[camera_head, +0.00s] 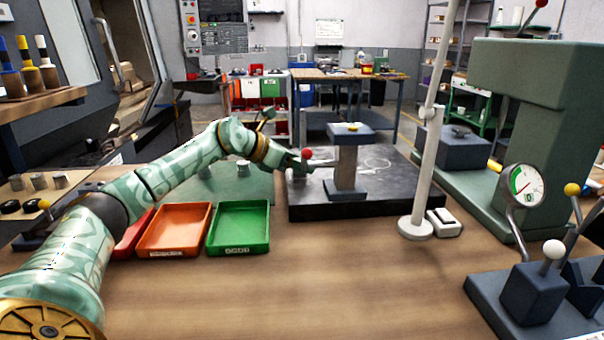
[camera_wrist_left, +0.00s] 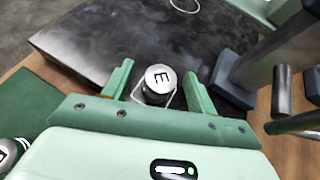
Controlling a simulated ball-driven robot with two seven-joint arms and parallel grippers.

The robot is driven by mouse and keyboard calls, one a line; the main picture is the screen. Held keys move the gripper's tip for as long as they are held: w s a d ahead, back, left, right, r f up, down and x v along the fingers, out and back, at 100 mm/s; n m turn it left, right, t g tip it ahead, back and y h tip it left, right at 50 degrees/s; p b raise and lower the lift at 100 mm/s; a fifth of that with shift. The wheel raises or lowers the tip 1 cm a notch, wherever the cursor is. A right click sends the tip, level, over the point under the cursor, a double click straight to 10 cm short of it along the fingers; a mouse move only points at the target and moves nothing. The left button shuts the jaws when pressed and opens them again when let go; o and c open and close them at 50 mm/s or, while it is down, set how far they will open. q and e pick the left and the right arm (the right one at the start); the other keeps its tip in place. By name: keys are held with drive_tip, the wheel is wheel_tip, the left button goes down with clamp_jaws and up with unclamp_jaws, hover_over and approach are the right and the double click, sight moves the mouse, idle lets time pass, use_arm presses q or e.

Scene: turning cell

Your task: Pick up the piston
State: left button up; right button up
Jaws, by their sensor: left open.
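A piston (camera_wrist_left: 158,79), a short dark cylinder with a bright top marked in black, stands between the fingers of my left gripper (camera_wrist_left: 158,72) in the left wrist view. The fingers are open, one on each side, with a gap to the piston. In the head view my left gripper (camera_head: 300,166) is at the left edge of the black plate and mostly hides that spot. Another similar silver-topped cylinder (camera_head: 243,168) stands on the green mat; one also shows at the lower left of the wrist view (camera_wrist_left: 8,153). My right gripper is not seen.
A blue-grey stand (camera_head: 346,170) rises from the black plate (camera_head: 400,190), close right of the gripper. Orange (camera_head: 175,230) and green (camera_head: 240,228) trays lie in front. A pale post (camera_head: 427,170) stands right. The front bench middle is clear.

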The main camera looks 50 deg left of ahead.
use_arm(q)
drive_tip(key=shift+w+d+f, duration=0.1)
drive_tip(key=shift+w+f, duration=0.1)
drive_tip(key=shift+w, duration=0.2)
drive_tip(key=shift+s+r, duration=0.1)
drive_tip(key=shift+r, duration=0.05)
drive_tip(key=c, duration=1.2)
